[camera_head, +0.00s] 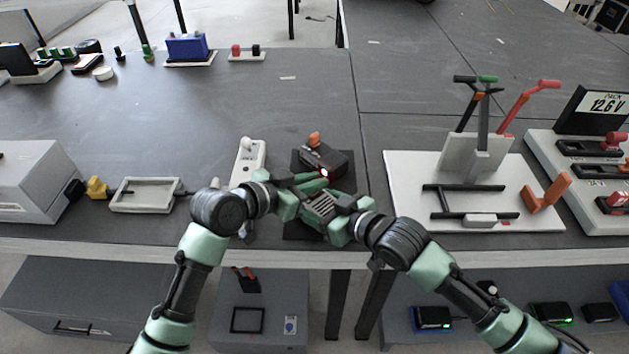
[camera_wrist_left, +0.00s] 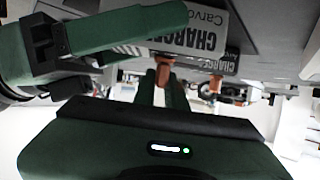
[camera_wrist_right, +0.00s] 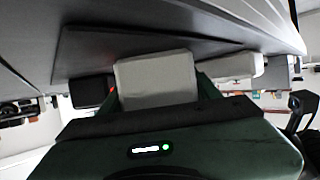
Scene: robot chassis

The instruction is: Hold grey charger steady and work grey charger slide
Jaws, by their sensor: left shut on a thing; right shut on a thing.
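The grey charger (camera_head: 320,204) is at the middle of the bench, mostly covered by my two grippers. My right gripper (camera_head: 323,208) is shut on its pale block-shaped body, which shows between the fingers in the right wrist view (camera_wrist_right: 156,80). My left gripper (camera_head: 318,181), just above it in the head view, has its fingers close together on a small part, seemingly the slide. That part is hidden. In the left wrist view, an orange knob (camera_wrist_left: 163,76) shows beyond the fingertips, under plates lettered CHARGER (camera_wrist_left: 195,30).
A dark charger (camera_head: 328,160) with a lit red lamp and an orange knob stands just behind the grippers. A white unit (camera_head: 249,160) and a shallow tray (camera_head: 146,195) lie left. A white lever stand (camera_head: 410,185) is at right. The bench behind is mostly clear.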

